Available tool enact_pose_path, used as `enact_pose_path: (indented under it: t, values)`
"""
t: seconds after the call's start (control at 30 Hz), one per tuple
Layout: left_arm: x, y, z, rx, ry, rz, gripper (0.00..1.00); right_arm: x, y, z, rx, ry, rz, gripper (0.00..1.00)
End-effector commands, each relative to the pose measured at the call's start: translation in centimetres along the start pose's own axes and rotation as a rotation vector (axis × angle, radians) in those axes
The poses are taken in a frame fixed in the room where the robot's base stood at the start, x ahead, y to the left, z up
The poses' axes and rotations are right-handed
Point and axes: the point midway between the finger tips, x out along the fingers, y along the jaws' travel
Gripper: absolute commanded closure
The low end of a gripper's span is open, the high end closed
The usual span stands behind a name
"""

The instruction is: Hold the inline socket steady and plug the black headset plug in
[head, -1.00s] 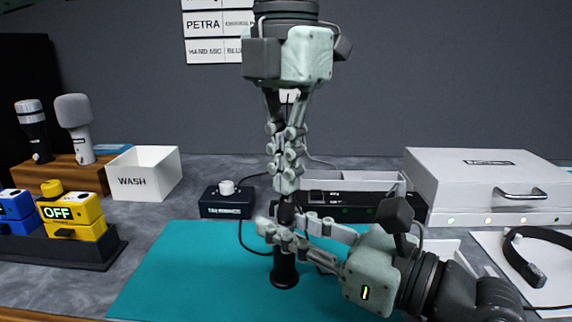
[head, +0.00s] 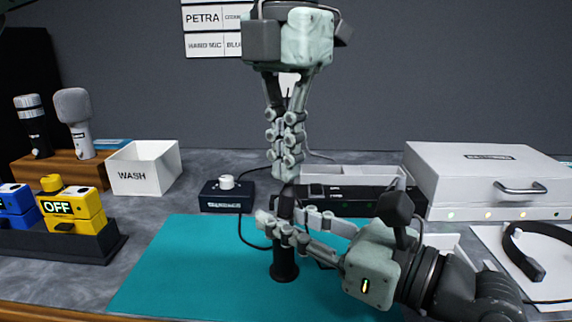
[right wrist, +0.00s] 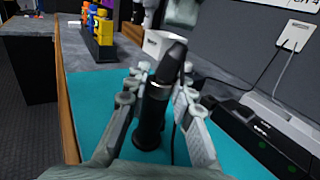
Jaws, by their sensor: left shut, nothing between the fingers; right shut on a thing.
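The black inline socket (head: 284,264) stands upright on the teal mat. My right gripper (head: 285,228) is shut around its upper part from the right; it also shows in the right wrist view (right wrist: 158,95). My left gripper (head: 284,184) points down, shut and empty, just above that top.
The teal mat (head: 190,265) is mostly clear. A small black box with a white knob (head: 227,194) and a cable stands behind. A white WASH bin (head: 145,168) and yellow OFF unit (head: 75,208) are left. A white case (head: 490,178) and headset (head: 525,262) are right.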

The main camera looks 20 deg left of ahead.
Motion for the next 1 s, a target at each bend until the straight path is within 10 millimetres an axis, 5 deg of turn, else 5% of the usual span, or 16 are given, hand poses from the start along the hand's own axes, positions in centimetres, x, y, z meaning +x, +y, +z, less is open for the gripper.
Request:
enact_pose_path:
  t: [0.33, 0.8, 1.0]
  values:
    - [-2.6, -0.1, 0.1, -0.001, -0.004, 0.0, 1.0, 0.0, -0.1, 0.0, 0.0, 0.0, -0.001, 1.0]
    - [-11.6, -0.1, 0.0, -0.001, -0.004, 0.001, 1.0, 0.0, -0.1, 0.0, 0.0, 0.0, -0.001, 1.0]
    - [-13.0, 0.0, 0.0, 0.0, -0.002, 0.0, 1.0, 0.0, -0.1, 0.0, 0.0, 0.001, -0.001, 1.0]
